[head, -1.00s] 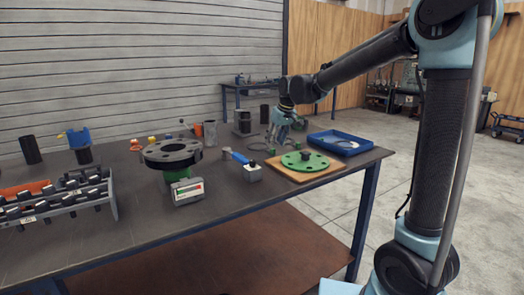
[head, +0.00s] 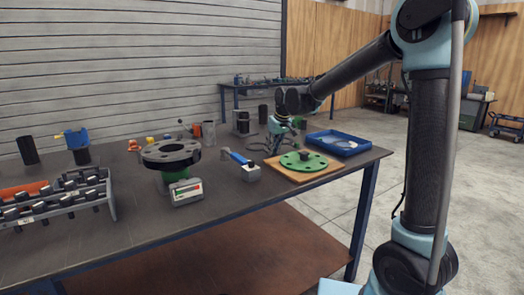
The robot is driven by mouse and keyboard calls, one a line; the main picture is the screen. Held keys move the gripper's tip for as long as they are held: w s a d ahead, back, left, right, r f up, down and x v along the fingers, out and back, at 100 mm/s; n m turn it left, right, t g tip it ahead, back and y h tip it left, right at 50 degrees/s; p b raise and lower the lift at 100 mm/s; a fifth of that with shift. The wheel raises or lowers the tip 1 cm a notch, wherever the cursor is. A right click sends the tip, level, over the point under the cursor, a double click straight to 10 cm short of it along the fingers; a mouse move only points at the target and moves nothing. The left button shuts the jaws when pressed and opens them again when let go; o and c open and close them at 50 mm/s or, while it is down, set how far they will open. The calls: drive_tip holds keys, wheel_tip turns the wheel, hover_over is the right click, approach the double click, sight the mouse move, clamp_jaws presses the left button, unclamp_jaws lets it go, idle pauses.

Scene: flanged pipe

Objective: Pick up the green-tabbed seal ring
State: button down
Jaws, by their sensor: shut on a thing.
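My gripper (head: 277,146) is at the far side of the table, pointing down and shut. It is low, among the thin dark seal rings (head: 257,148) that lie on the tabletop behind the wooden board. It appears closed on one of these rings. The fingertips and the gripped part are small and partly merged with the rings. I cannot make out a green tab on the held ring. A small green patch (head: 298,122) shows just right of the gripper.
A green flange disc (head: 304,167) lies on a wooden board in front of the gripper. A blue tray (head: 352,137) stands right of it. A blue-handled tool (head: 240,160) and a dark flanged pipe (head: 170,150) are to the left. A rack (head: 70,212) is at the left edge.

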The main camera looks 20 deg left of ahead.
drive_tip(key=shift+r, duration=0.1)
wheel_tip(320, 180, up, 10)
idle(0.6)
idle(0.8)
